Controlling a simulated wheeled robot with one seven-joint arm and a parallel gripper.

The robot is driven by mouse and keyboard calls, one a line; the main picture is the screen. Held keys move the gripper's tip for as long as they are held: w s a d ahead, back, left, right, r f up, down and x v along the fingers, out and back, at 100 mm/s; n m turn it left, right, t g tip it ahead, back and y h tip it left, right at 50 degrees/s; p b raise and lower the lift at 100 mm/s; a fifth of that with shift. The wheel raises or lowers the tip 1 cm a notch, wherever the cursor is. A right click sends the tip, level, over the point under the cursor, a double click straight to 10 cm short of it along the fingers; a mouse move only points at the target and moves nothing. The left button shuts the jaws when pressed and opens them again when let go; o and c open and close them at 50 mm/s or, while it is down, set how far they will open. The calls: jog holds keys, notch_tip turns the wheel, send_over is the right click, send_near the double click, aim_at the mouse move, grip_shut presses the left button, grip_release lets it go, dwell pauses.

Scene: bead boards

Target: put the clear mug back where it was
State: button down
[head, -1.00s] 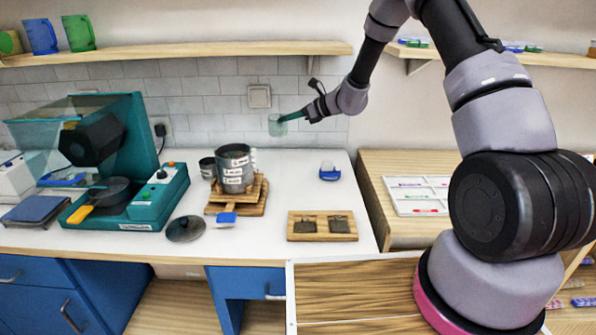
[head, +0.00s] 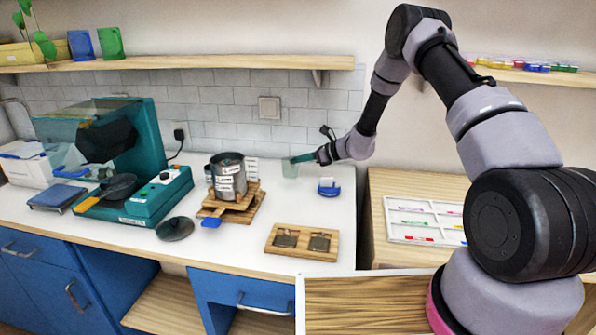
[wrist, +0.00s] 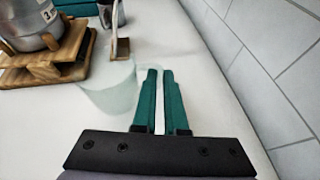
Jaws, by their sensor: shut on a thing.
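The clear mug (head: 290,169) is a pale, see-through cup near the back edge of the white counter (head: 240,262). It also shows in the wrist view as a faint upright form (wrist: 108,92) left of my fingertips. My gripper (head: 303,158), with teal fingers, comes from the right and is shut on the mug at its near side. In the wrist view the fingers (wrist: 162,75) lie close together with a narrow gap. The exact grip point is hard to see. I cannot tell whether the mug's base touches the counter.
A metal pot (head: 229,178) on a wooden stand (head: 255,206) is left of the mug. A blue-and-white item (head: 329,187) lies to its right. A wooden board (head: 270,247) with two dark squares is in front. The tiled wall (head: 235,110) is close behind.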

jog(key=shift+f, duration=1.75)
jog(key=shift+f, duration=0.1)
jog(key=c, duration=1)
grip_release()
jog(key=shift+o, duration=0.2)
jog(key=v, duration=1.2)
jog(key=shift+s+a, duration=0.1)
